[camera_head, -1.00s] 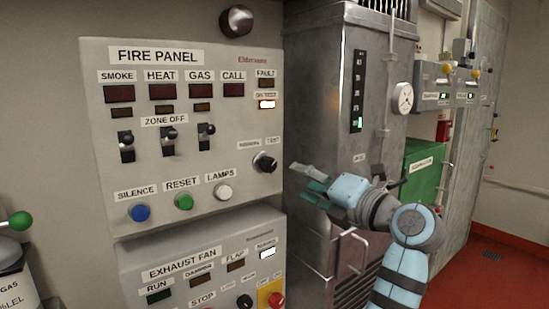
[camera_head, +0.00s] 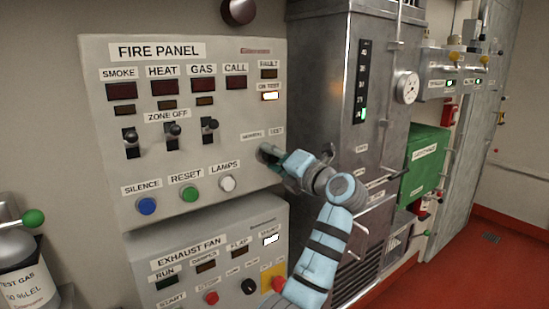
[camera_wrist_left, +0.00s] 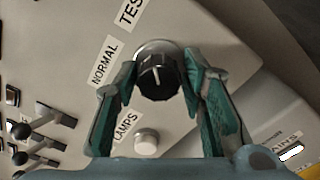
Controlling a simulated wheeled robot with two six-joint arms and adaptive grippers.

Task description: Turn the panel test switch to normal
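The panel test switch is a black round knob (camera_wrist_left: 158,84) with a white pointer line, on the grey fire panel (camera_head: 100,75). In the left wrist view its pointer aims up, nearer the TEST label (camera_wrist_left: 133,11) than the NORMAL label (camera_wrist_left: 104,61). My left gripper (camera_head: 276,155) is at the panel's right edge and largely hides the knob in the head view. In the left wrist view its two teal fingers (camera_wrist_left: 160,76) stand apart, one on each side of the knob; I cannot tell whether they touch it. My right gripper is not in view.
The ON TEST lamp (camera_head: 270,96) is lit. Below the knob are the white LAMPS button (camera_head: 227,183), green RESET button (camera_head: 189,193) and exhaust fan panel (camera_head: 135,262). A steel cabinet (camera_head: 325,60) stands to the right.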

